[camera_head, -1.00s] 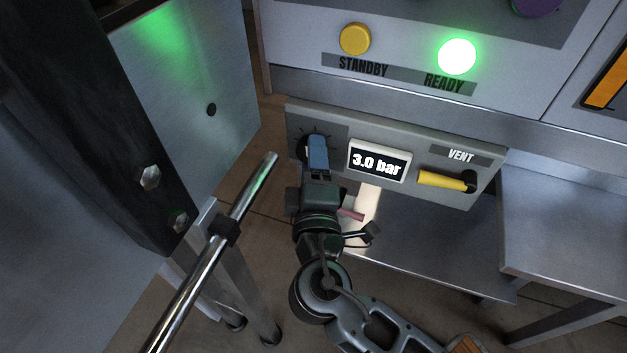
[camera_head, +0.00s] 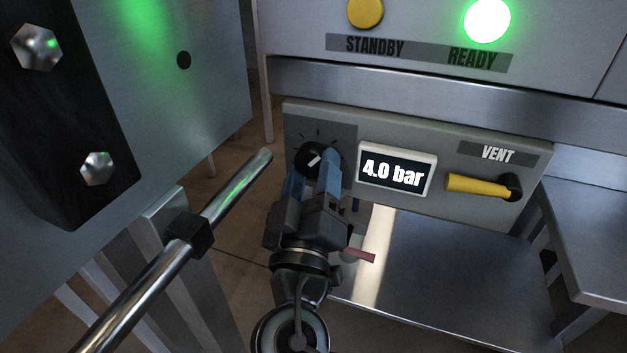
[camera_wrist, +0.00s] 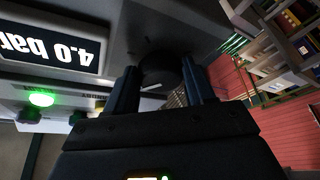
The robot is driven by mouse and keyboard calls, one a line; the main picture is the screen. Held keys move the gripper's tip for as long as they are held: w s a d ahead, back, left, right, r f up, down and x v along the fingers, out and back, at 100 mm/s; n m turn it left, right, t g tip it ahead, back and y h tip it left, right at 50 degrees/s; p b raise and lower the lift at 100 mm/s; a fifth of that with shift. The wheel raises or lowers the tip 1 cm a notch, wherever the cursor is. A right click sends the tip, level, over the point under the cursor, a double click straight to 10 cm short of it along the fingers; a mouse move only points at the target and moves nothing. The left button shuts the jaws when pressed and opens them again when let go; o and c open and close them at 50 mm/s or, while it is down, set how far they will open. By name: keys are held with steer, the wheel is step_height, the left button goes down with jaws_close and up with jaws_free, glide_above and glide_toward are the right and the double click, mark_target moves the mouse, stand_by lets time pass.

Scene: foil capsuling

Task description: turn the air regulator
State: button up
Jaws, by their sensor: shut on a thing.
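The air regulator is a round black knob (camera_head: 311,159) with a white pointer line, on the left of a grey panel. Dial marks surround it. My gripper (camera_head: 312,172) has its two blue fingers on either side of the knob and is shut on it. In the wrist view the dark knob (camera_wrist: 160,70) sits between the fingertips. The display (camera_head: 396,172) right of the knob reads 4.0 bar; it shows upside down in the wrist view (camera_wrist: 57,35).
A yellow vent lever (camera_head: 477,185) is on the panel's right. Above are a yellow STANDBY button (camera_head: 365,12) and a lit green READY light (camera_head: 487,20). A shiny metal bar (camera_head: 215,212) runs close left of my gripper. A steel shelf (camera_head: 450,265) lies below the panel.

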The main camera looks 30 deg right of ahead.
steer(key=shift+f+m, duration=0.1)
steer(key=shift+m, duration=0.6)
steer(key=o, duration=1)
steer(key=shift+o, duration=0.2)
steer(key=p+v, duration=0.1)
steer(key=v, duration=0.6)
steer(key=shift+a, duration=0.35)
steer(key=shift+s+f, duration=0.15)
